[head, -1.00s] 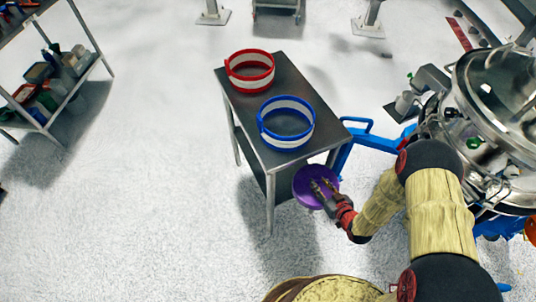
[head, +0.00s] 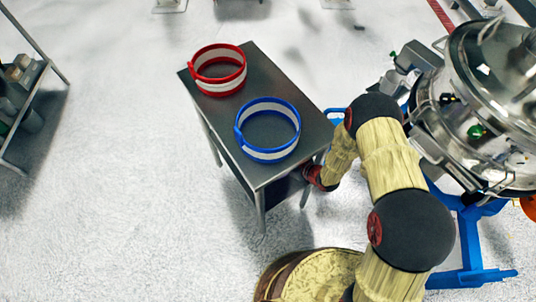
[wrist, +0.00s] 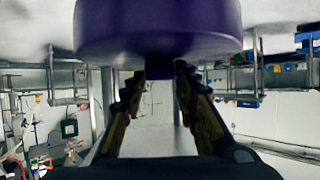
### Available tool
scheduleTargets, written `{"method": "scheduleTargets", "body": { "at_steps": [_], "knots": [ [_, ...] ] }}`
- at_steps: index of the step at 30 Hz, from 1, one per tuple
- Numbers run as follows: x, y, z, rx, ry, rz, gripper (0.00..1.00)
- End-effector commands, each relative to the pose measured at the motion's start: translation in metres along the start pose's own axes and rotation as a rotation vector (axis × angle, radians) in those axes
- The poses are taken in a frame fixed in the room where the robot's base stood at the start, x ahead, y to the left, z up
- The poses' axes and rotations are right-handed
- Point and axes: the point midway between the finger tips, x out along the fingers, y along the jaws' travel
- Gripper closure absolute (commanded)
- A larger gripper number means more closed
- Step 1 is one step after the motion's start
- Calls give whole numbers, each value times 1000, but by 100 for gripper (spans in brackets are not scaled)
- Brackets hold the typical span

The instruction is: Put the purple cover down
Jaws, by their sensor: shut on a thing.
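The purple cover (wrist: 158,25) fills the top of the wrist view as a round disc with a small dark knob. My gripper (wrist: 158,75) is shut on that knob, one finger on each side. In the head view my arm reaches to the near right side of the steel table (head: 285,78), and my wrist is at the edge of its top. The fingers and most of the cover are hidden under the tabletop there. I cannot tell whether the cover touches the lower shelf.
A red-and-white ring (head: 218,88) and a blue-and-white ring (head: 266,154) stand on the tabletop. A steel vessel (head: 490,110) on a blue frame (head: 470,235) is at right. A shelf rack (head: 25,75) stands at far left. Open floor lies left of the table.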

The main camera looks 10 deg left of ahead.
Motion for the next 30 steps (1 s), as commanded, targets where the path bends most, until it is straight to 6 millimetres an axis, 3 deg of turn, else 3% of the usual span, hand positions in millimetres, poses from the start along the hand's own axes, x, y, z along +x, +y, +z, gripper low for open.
{"method": "scheduleTargets", "body": {
  "at_steps": [1, 9, 15, 22, 30],
  "knots": [
    [6, -1, 16, 3, -3, -1, 96],
    [35, 0, 76, 3, -2, 0, 96],
    [50, 0, 106, 2, -1, 1, 96],
    [56, 4, 110, 0, 1, 2, 96],
    [82, 30, 103, 1, -1, 1, 96]
  ]
}}
